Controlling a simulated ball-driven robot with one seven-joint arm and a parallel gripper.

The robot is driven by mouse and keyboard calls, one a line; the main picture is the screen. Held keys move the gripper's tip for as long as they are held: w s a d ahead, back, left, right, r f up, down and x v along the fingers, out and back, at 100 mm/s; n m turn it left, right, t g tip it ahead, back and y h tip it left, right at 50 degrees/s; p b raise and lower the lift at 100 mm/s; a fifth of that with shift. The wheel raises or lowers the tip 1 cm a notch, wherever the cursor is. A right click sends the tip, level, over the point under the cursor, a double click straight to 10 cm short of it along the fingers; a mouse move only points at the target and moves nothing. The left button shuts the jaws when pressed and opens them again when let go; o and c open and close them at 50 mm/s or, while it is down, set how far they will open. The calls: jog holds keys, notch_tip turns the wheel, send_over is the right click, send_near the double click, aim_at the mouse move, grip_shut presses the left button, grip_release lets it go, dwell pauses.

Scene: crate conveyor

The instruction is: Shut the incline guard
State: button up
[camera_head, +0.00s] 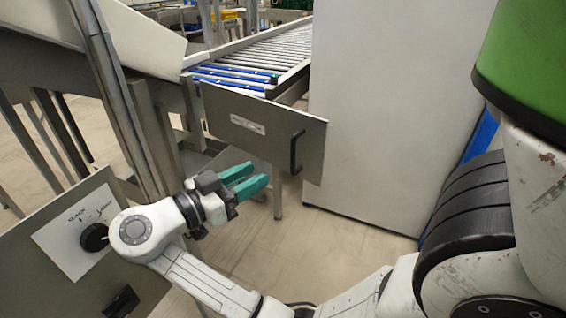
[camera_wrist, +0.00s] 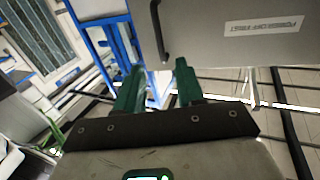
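The incline guard appears to be the flat grey panel (camera_head: 235,118) with a small label and a black bar handle (camera_head: 296,152) at its right end. Its left edge meets the incline frame, and it stands out across the near end of the roller conveyor. My gripper (camera_head: 257,177), with green fingers, is below and left of the handle, apart from it. In the wrist view my gripper (camera_wrist: 158,75) is open, with nothing between the fingers. The panel (camera_wrist: 225,30) fills the upper right there, and its handle (camera_wrist: 157,28) is beyond the fingertips.
A roller conveyor (camera_head: 270,50) runs behind the panel. A tall pale cabinet (camera_head: 395,100) stands close on the right. A control plate with a black knob (camera_head: 95,237) is at lower left, near my arm. Open floor (camera_head: 290,250) lies below the panel.

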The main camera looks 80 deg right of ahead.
aim_at(288, 158)
jog(key=p+x, duration=0.2)
jog(key=x, duration=0.8)
jog(key=shift+s+d, duration=0.1)
grip_shut()
dwell(0.4)
